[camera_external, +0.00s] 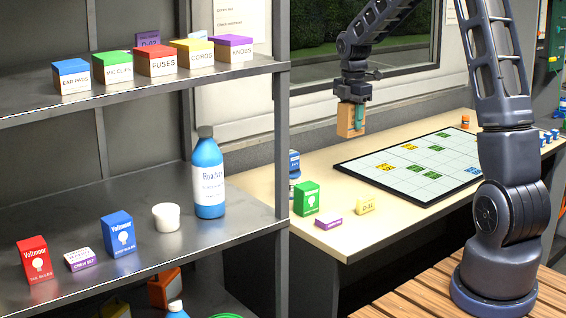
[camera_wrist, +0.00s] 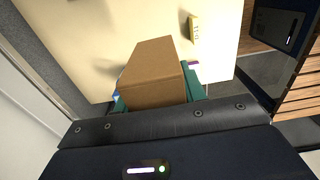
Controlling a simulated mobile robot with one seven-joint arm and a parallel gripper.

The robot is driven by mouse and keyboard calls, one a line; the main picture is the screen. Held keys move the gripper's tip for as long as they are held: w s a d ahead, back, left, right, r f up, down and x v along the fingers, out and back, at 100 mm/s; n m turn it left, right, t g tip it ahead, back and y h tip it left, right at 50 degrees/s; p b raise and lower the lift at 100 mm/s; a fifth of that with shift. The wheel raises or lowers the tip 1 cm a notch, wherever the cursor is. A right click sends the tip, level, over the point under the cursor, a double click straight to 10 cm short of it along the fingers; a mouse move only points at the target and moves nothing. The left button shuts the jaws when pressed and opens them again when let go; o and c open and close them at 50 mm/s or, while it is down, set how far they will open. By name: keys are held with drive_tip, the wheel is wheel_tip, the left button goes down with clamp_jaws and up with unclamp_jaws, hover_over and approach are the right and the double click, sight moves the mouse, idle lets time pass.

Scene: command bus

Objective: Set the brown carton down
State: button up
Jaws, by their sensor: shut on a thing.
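The brown carton (camera_external: 350,119) is a small plain box held in the air above the far left part of the cream table (camera_external: 270,184). My gripper (camera_external: 357,113) is shut on it, with a green finger showing across its right side in the external view. In the wrist view the carton (camera_wrist: 153,72) sits between the green fingers of my gripper (camera_wrist: 158,92), over the cream tabletop. The carton looks about upright in the external view, with a gap between it and the table.
A green box (camera_external: 306,199), a purple box (camera_external: 328,222) and a yellow box (camera_external: 366,205) stand near the table's front left. A grid board (camera_external: 425,163) covers the right part. A grey shelf (camera_external: 140,220) with boxes and a blue bottle (camera_external: 208,180) stands left.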

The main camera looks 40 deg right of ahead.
drive_tip(key=w+d, duration=0.3)
drive_tip(key=d, duration=0.2)
wheel_tip(320, 180, down, 20)
drive_tip(key=shift+a+f, duration=0.15)
drive_tip(key=shift+f, duration=0.05)
drive_tip(key=shift+f, duration=0.15)
idle(0.3)
drive_tip(key=o, duration=1)
